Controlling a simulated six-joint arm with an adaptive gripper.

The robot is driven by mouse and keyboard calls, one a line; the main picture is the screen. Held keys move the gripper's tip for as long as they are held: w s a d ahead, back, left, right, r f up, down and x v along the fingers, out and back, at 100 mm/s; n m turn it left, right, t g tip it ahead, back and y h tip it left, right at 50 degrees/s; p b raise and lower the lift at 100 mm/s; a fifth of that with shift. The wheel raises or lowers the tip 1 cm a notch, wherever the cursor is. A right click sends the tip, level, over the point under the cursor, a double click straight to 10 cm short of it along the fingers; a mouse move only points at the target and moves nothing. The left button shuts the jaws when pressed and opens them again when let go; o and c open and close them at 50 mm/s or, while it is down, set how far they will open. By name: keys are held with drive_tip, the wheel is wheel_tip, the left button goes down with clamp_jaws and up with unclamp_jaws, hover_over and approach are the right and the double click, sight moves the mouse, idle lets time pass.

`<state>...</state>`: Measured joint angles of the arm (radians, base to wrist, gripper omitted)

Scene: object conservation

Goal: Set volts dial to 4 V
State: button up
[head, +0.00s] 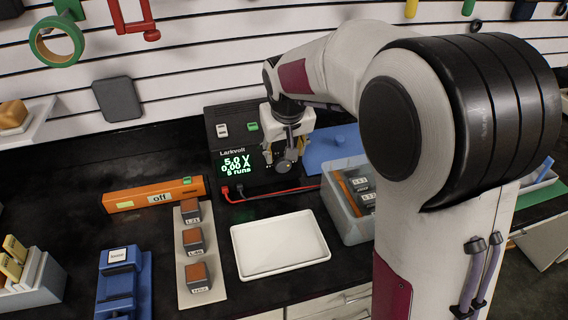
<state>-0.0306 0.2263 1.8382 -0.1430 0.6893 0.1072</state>
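The black Larkvolt power supply (222,136) stands at the back of the bench against the slatted wall. Its green display (236,166) reads 5.0 V, 0.00 A and what looks like 8 runs. My gripper (284,160) points down at the right part of its front panel, where a round grey dial (285,167) partly shows between and behind the fingers. Whether the fingers touch the dial, and how far apart they are, I cannot tell. The dial's markings and any second dial are hidden or too small to read.
Red and black leads (262,194) run from the supply's front toward a grey bin (347,218). An orange device marked off (154,197), a strip with three brown blocks (185,270) and an empty white tray (279,245) lie in front. A blue sheet (330,147) lies right.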

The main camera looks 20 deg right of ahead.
sight(284, 166)
drive_tip(key=shift+f, duration=0.15)
drive_tip(key=shift+x, duration=3.8)
drive_tip(key=c, duration=1.1)
